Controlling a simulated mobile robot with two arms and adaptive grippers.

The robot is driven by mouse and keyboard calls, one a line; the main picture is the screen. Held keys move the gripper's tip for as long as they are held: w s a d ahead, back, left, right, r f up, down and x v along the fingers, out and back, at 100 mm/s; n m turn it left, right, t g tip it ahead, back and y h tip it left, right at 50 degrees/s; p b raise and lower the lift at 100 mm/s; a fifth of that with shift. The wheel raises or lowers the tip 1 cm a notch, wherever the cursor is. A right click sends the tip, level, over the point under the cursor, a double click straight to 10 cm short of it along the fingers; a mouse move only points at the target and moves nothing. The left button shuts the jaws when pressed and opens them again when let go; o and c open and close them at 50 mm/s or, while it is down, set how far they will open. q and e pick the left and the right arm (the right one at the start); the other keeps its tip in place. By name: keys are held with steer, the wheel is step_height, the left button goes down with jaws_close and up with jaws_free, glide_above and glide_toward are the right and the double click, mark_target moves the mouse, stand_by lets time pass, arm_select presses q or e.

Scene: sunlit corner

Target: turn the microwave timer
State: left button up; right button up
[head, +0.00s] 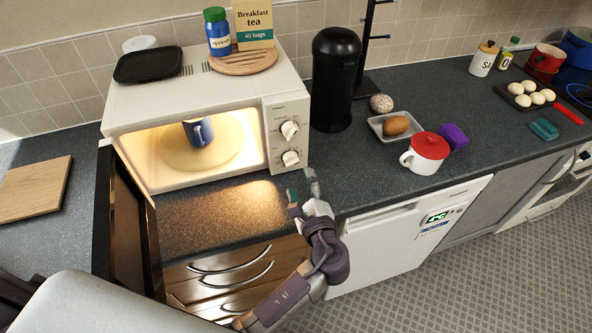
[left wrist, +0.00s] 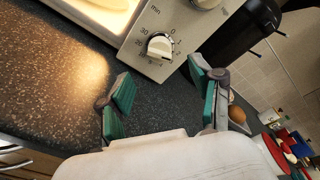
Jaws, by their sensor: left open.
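The white microwave (head: 200,100) stands on the dark counter with its door (head: 128,225) swung open to the left. Its lit cavity holds a blue mug (head: 198,131) on the turntable. The timer knob (head: 290,158) is the lower of two white knobs on the front panel. It also shows in the left wrist view (left wrist: 160,45), with a minute scale around it. My left gripper (head: 302,187) is open and empty, in front of and a little below the timer knob, apart from it. In the left wrist view its fingers (left wrist: 160,80) are spread, with the knob beyond the gap.
A black canister (head: 336,80) stands right of the microwave. A spice jar (head: 218,32) and tea box (head: 254,22) stand on top of the microwave.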

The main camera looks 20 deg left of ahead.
arm_select(q)
steer(key=shift+v, duration=2.1)
